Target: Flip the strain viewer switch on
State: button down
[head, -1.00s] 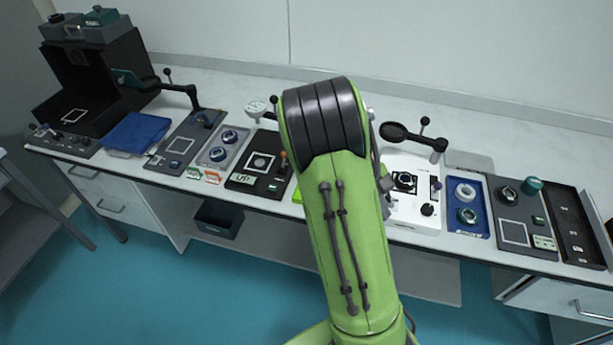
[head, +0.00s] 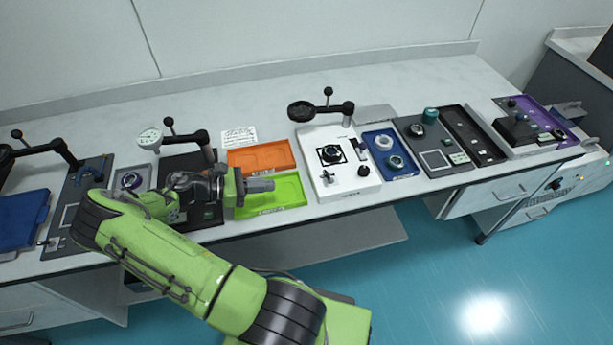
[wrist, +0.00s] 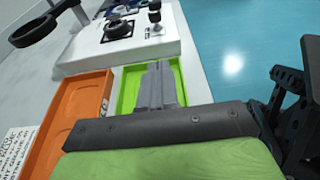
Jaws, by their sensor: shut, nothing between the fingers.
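The white unit (head: 345,187), seemingly the strain viewer, stands on the bench right of my gripper. It carries a round black stage (head: 331,154), a small lever switch (head: 327,178) at its front left and a black knob (head: 364,171). A dark round viewing disc (head: 301,111) sits on an arm above its back. My gripper (head: 273,185) is shut and empty, over the green tray (head: 292,197), apart from the unit. In the wrist view, the fingers (wrist: 158,70) point toward the white unit (wrist: 85,53), whose small lever (wrist: 155,14) shows. I cannot tell the switch's setting.
An orange tray (head: 262,157) lies behind the green one. A dial-gauge stand (head: 150,139) rises at left. A blue tray (head: 402,171) and a grey panel (head: 418,150) are right of the white unit. Open floor (head: 470,270) lies in front at right.

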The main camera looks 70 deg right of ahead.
aim_at(325, 176)
jog(key=b+x, duration=0.1)
jog(key=x, duration=0.8)
jog(key=shift+s, duration=0.1)
jog(key=s, duration=0.1)
jog(key=s+d+r, duration=0.1)
jog(key=s+d, duration=0.1)
jog(key=shift+s+r, duration=0.25)
jog(key=shift+r, duration=0.15)
jog(key=shift+r, duration=0.1)
jog(key=shift+r+y+p, duration=0.2)
jog(key=shift+y+p, duration=0.1)
jog(key=shift+p, duration=0.25)
